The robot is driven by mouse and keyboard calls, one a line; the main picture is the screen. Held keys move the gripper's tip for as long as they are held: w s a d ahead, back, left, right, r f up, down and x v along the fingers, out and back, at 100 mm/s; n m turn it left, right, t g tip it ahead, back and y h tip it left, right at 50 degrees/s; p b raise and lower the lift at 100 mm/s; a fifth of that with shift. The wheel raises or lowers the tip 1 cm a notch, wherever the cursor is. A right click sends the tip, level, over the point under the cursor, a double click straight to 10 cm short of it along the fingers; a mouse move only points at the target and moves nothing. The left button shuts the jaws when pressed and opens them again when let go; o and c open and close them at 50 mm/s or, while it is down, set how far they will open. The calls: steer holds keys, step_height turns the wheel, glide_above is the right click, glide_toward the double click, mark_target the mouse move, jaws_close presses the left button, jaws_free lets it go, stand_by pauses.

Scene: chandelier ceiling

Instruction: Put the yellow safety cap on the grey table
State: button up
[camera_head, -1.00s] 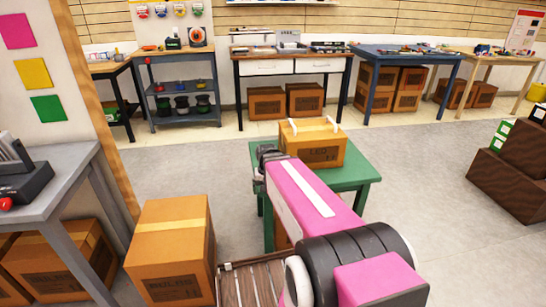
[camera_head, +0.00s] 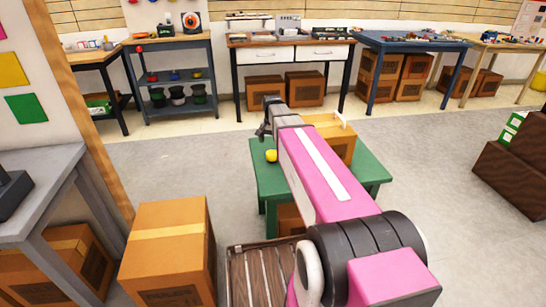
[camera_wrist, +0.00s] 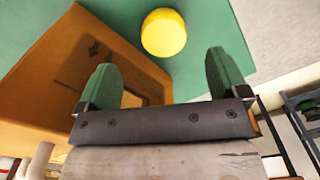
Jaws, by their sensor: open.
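The yellow safety cap (camera_head: 271,155) sits on the green table (camera_head: 268,185), near its left edge. It also shows in the wrist view (camera_wrist: 164,33), beyond my fingertips and between their lines. My gripper (camera_wrist: 165,75) is open and empty, with its two green fingers apart. In the head view my gripper (camera_head: 264,131) is above the green table's far left part, partly hidden by my arm. A grey table (camera_head: 50,185) stands at the left of the head view.
A cardboard box (camera_head: 335,135) stands on the green table, close beside my gripper, partly behind my arm. Another cardboard box (camera_head: 168,245) stands on the floor between the grey and green tables. Open floor (camera_head: 440,220) lies to the right.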

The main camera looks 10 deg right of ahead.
mark_target(272, 154)
steer(key=shift+w+a+f, duration=0.1)
steer(key=shift+f, duration=2.3)
steer(key=shift+w+f, duration=0.1)
steer(key=shift+f, duration=2.25)
steer(key=c, duration=1.1)
steer(key=shift+o, duration=0.2)
steer(key=shift+r, duration=0.1)
